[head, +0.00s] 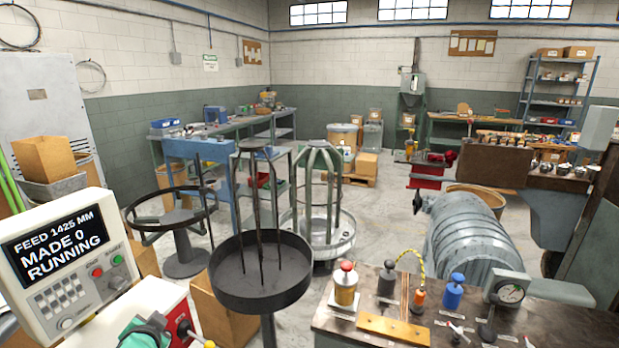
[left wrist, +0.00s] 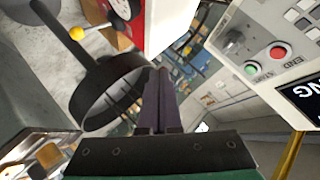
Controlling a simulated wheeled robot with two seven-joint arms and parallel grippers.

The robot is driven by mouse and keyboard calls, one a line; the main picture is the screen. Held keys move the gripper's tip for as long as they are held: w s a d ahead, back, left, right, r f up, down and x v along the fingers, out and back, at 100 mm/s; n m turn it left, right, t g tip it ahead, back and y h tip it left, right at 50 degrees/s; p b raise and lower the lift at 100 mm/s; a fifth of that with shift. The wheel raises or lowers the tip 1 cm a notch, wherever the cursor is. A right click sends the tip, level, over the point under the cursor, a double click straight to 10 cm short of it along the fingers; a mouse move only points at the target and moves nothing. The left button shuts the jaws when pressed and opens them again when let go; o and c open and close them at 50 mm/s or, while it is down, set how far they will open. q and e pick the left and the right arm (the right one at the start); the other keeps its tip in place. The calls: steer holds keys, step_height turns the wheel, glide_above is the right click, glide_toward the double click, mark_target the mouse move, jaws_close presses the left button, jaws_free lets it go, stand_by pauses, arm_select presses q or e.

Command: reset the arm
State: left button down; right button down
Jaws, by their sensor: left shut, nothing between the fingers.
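My left gripper (left wrist: 158,75) is shut and empty in the left wrist view, its two dark fingers together. A lever with a yellow ball knob (left wrist: 78,33) sticks out from a red and white machine housing (left wrist: 160,20), up and left of the fingers and apart from them. In the head view the knob (head: 209,344) shows at the bottom edge, beside the red part of the housing. The control panel (head: 70,265) reads "FEED 1425 MM, MADE 0, RUNNING". Its red button (left wrist: 278,52) and green button (left wrist: 251,68) also show in the wrist view. My right gripper is not in view.
A round black pan (head: 262,285) with upright rods stands right of the panel. Open floor shows beyond.

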arm_select(q)
steer(key=s+d+f+n+g+h, duration=0.1)
steer(key=s+d+f+g+h, duration=0.1)
steer(key=s+d+f, duration=0.4)
steer(key=s+d+f+n+g+h, duration=0.1)
steer(key=s+d+g+h, duration=0.15)
steer(key=s, duration=0.45)
steer(key=s+d+f+g+h, duration=0.1)
steer(key=s+d+f+g, duration=0.25)
steer(key=s+d, duration=0.3)
steer(key=s+f, duration=0.2)
steer(key=f, duration=1.1)
steer(key=s+f, duration=0.3)
steer(key=f, duration=1)
steer(key=s+a+f+g, duration=0.1)
steer(key=s+a+f, duration=0.2)
steer(key=s+f, duration=0.9)
steer(key=s, duration=0.3)
steer(key=shift+s+a+g, duration=0.15)
steer(key=shift+a+g, duration=0.05)
steer(key=shift+g, duration=0.2)
